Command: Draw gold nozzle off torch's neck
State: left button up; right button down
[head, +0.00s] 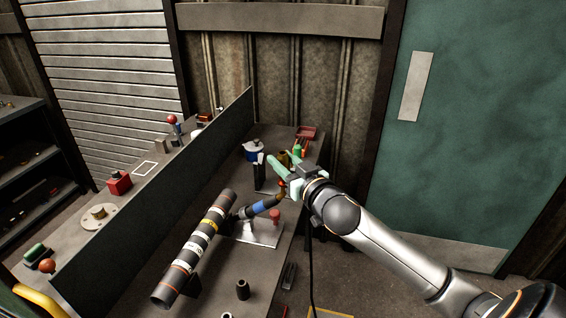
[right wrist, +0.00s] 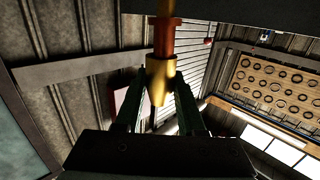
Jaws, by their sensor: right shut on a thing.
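The torch (head: 262,207), with a black body and a blue band, rests in a stand on the workbench. Its neck rises toward my right gripper (head: 279,176). In the right wrist view the gold nozzle (right wrist: 159,78) sits between the two green fingers of my right gripper (right wrist: 160,98), which is shut on it. The nozzle lines up with the reddish-copper neck (right wrist: 165,38) and appears to touch it. In the head view the fingers mostly hide the nozzle. My left gripper is not in view.
A dark striped shaft (head: 197,250) lies left of the torch. A low dark partition (head: 165,190) runs along the bench. A red knob (head: 275,215) stands by the torch's metal plate (head: 262,235). A blue-and-white pot (head: 253,150) and a red tray (head: 306,132) are behind.

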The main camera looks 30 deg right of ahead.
aim_at(283, 153)
jog(key=shift+r, duration=1.6)
